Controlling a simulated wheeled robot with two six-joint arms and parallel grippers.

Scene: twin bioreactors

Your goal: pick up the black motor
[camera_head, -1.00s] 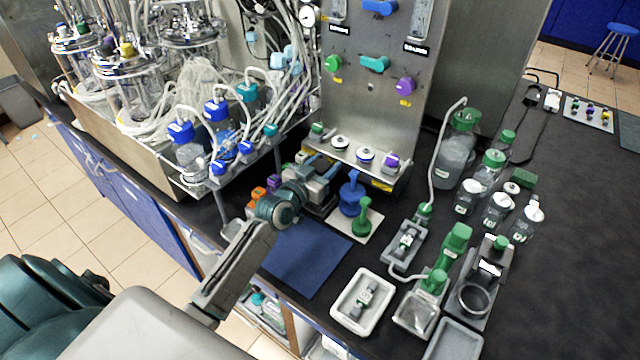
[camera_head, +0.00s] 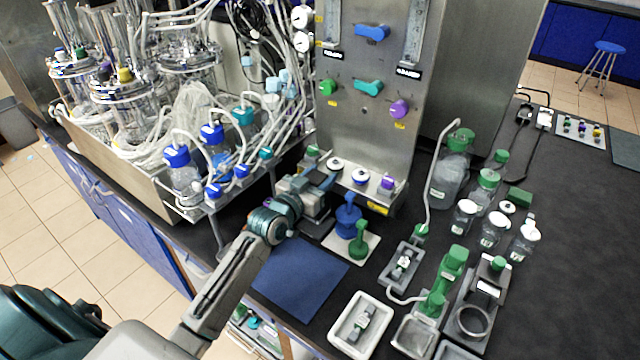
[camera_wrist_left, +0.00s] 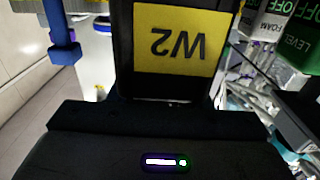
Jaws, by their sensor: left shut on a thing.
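My left gripper (camera_head: 318,195) is at the foot of the steel panel, above the back edge of the blue mat (camera_head: 298,277). In the left wrist view a black block with a yellow W2 label (camera_wrist_left: 180,45), which looks like the black motor, sits right in front of the gripper. The label reads upside down. My left gripper is shut on this black motor. In the head view the gripper and wrist hide most of it, so I cannot tell whether it touches the bench. My right gripper is in neither view.
A blue stand (camera_head: 347,217) and a green one (camera_head: 358,240) stand close to the right of my left gripper. The steel panel (camera_head: 378,125) rises behind it. Blue-capped bottles (camera_head: 183,178) stand on a rack to the left. The blue mat is clear.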

